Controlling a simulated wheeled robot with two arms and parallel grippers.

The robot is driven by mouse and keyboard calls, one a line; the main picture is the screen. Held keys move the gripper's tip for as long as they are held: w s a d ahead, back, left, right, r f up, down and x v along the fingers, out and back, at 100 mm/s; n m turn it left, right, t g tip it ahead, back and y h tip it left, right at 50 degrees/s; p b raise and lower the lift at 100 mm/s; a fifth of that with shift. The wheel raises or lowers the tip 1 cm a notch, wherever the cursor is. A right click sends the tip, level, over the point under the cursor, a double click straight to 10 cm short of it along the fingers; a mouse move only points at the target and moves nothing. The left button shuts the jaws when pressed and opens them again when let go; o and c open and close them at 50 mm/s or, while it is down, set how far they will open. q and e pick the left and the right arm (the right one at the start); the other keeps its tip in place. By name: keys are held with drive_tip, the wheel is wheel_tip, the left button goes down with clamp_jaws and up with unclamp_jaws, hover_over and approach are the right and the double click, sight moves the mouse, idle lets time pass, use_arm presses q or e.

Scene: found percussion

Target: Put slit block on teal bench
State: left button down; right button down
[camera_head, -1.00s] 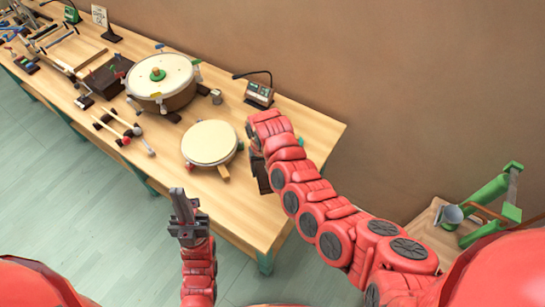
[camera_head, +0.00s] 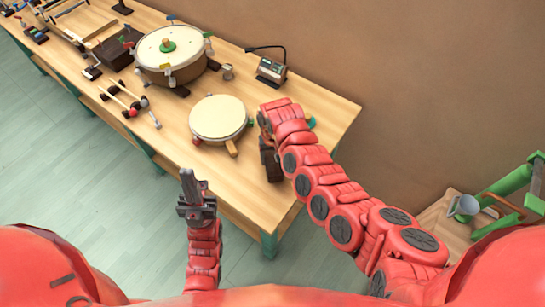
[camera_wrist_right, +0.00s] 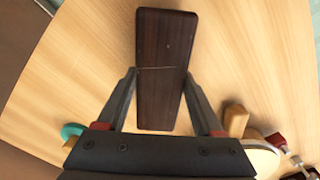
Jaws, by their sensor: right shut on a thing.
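The slit block is a dark brown wooden block with a thin slit across it, in the right wrist view (camera_wrist_right: 168,45). My right gripper (camera_wrist_right: 160,85) is shut on it, one finger on each long side. The block is over the pale wooden top of the bench (camera_head: 325,108), whose legs are teal; I cannot tell if it touches the top. In the head view my right arm partly hides my right gripper (camera_head: 268,160) near the bench's front right end. My left gripper (camera_head: 188,180) is in front of the bench edge, holding nothing visible; its finger gap is not clear.
A small round drum (camera_head: 218,118) lies left of my right gripper, a larger drum (camera_head: 170,52) behind it. Mallets (camera_head: 125,100) and a small device (camera_head: 271,70) also stand on the bench. A teal round thing (camera_wrist_right: 72,130) is close to my right gripper.

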drive_tip(key=shift+f+b, duration=0.4)
drive_tip(key=shift+f, duration=0.1)
unclamp_jaws()
idle(0.3)
